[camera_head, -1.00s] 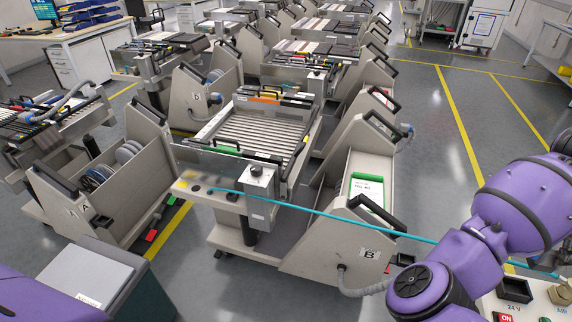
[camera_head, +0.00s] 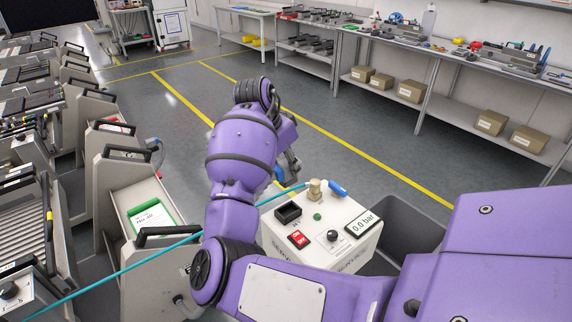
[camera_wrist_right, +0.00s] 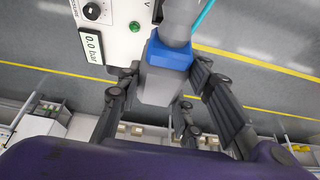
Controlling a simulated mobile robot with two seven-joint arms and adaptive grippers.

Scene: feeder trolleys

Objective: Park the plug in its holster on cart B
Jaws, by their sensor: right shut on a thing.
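My right gripper (camera_wrist_right: 165,72) is shut on a grey plug with a blue collar (camera_wrist_right: 168,55). In the head view this gripper (camera_head: 289,165) is largely hidden behind my purple arm, with a bit of blue at its fingers. Part of cart B (camera_head: 165,262) stands at the left, with a green-edged card (camera_head: 150,214) in its bin. A cyan hose (camera_head: 135,262) crosses over cart B toward the right. A grey control box with a dark knob (camera_head: 10,291) is cut by the left edge. I cannot make out the holster. My left gripper is not in view.
A white service unit (camera_head: 350,259) stands beside my right arm, with a red switch (camera_head: 298,238), a black socket (camera_head: 288,213), a brass fitting (camera_head: 316,189) and a 0.0 bar display (camera_head: 361,223). Other carts line the left. Open floor lies beyond, before the benches.

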